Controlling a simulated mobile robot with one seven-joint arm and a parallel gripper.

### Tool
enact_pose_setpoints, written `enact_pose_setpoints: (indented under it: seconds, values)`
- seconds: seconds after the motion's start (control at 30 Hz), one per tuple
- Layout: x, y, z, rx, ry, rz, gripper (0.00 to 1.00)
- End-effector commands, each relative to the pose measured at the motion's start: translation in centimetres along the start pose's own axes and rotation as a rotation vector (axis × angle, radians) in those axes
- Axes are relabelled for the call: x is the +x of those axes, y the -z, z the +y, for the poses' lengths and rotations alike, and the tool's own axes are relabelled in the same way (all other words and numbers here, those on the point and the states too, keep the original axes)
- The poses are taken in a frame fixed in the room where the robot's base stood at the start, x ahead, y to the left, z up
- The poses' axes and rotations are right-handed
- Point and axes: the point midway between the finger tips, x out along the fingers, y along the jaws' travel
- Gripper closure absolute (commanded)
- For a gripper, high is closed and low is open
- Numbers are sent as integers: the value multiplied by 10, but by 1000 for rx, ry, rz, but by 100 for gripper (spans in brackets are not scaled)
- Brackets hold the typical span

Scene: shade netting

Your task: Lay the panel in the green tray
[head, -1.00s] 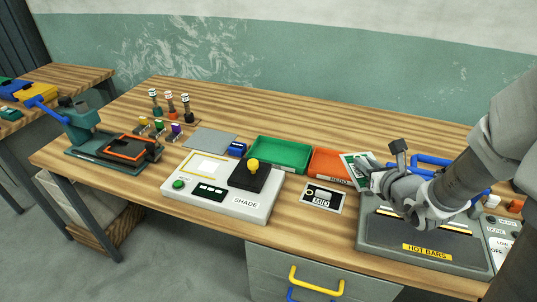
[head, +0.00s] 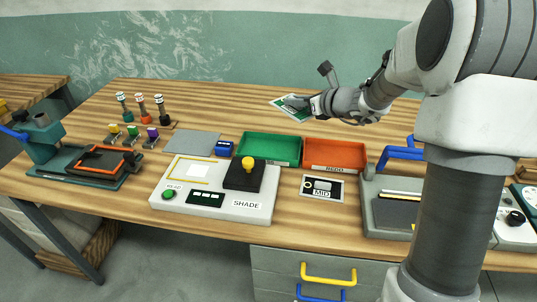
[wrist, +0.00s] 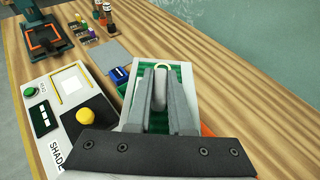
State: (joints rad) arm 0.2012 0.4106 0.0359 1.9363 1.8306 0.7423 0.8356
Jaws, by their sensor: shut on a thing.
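The panel (head: 285,108) is a thin white-edged sheet with green on its face. My gripper (head: 297,103) is shut on it and holds it in the air, tilted, behind and above the trays. In the wrist view the panel (wrist: 187,78) lies under the fingers of my gripper (wrist: 160,72). The green tray (head: 270,148) is on the bench, and its inside looks empty in the head view. The panel is up and to the right of it in that picture. In the wrist view the panel hides most of the tray.
The orange REDO tray (head: 335,155) adjoins the green tray on the right. The SHADE tester (head: 205,208) with a yellow knob stands in front. A blue block (head: 224,148) and grey mat (head: 191,144) lie to the left. The HOT BARS machine (head: 390,205) is at right.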

Motion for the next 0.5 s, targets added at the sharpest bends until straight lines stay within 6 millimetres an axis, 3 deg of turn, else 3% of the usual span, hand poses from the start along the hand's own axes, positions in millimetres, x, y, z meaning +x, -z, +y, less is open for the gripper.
enact_pose_setpoints:
  seconds: [0.23, 0.5]
  values:
    - [47, -23, -9, -87, -205, 1, 100]
    - [81, -22, -18, -173, -421, 2, 100]
